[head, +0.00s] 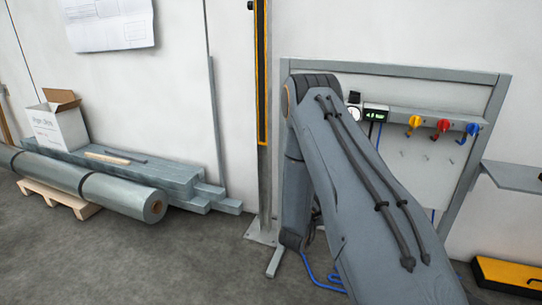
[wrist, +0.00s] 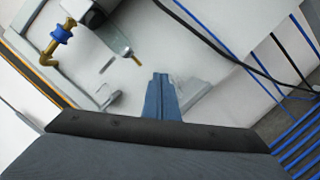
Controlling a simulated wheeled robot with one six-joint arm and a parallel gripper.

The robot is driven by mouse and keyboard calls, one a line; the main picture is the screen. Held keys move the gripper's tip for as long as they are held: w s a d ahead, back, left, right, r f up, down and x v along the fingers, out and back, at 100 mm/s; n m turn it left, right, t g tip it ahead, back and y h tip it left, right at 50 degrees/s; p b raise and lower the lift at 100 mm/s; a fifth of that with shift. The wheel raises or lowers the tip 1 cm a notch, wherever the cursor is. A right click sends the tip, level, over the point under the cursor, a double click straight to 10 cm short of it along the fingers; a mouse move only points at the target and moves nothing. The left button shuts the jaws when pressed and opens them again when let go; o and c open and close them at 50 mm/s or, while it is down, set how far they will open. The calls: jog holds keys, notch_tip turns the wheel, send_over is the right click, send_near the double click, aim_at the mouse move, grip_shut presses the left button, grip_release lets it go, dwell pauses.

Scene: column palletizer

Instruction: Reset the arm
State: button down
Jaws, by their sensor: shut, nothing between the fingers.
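My arm (head: 365,190) fills the right middle of the head view, bent at a joint near the top and reaching down behind itself. My gripper is hidden behind the arm there. In the wrist view my gripper (wrist: 161,79) shows as two blue-grey fingers pressed together, pointing away from the dark bar of its body. It is shut and holds nothing. A pale wall panel lies beyond the fingertips; I cannot tell how far off.
A framed panel (head: 492,110) with yellow (head: 415,121), red (head: 443,125) and blue (head: 471,129) valve handles stands behind my arm. A yellow-striped post (head: 262,75) is left of it. A blue hose (head: 322,282) lies on the floor.

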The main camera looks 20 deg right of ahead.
jog(key=w+a+r+m+y, duration=0.2)
jog(key=w+a+y, duration=0.15)
jog(key=a, duration=0.25)
jog(key=w+a+r+m+y, duration=0.2)
jog(key=w+a+r+y, duration=0.15)
jog(key=a, duration=0.25)
jog(key=s+a+r+m+g+y, duration=0.2)
jog(key=s+a+y, duration=0.3)
jog(key=a, duration=0.5)
jog(key=s+a+r+m+g+y, duration=0.2)
jog(key=s+a+r+g+y, duration=0.1)
jog(key=s+a, duration=0.5)
jog(key=s+a+r+m+g, duration=0.2)
jog(key=s, duration=0.7)
jog(key=s+a+r+m+g+y+p, duration=0.1)
jog(key=s+r+m+g, duration=0.15)
jog(key=s, duration=0.65)
jog(key=s+a+r+m+g, duration=0.1)
jog(key=s+a+g, duration=0.15)
jog(key=s, duration=0.65)
jog(key=d+r+m+p, duration=0.1)
jog(key=d+r+p, duration=0.5)
jog(key=p, duration=0.6)
jog(key=shift+s+d+r+h, duration=0.2)
jog(key=shift+d+h, duration=0.1)
jog(key=shift+d, duration=0.05)
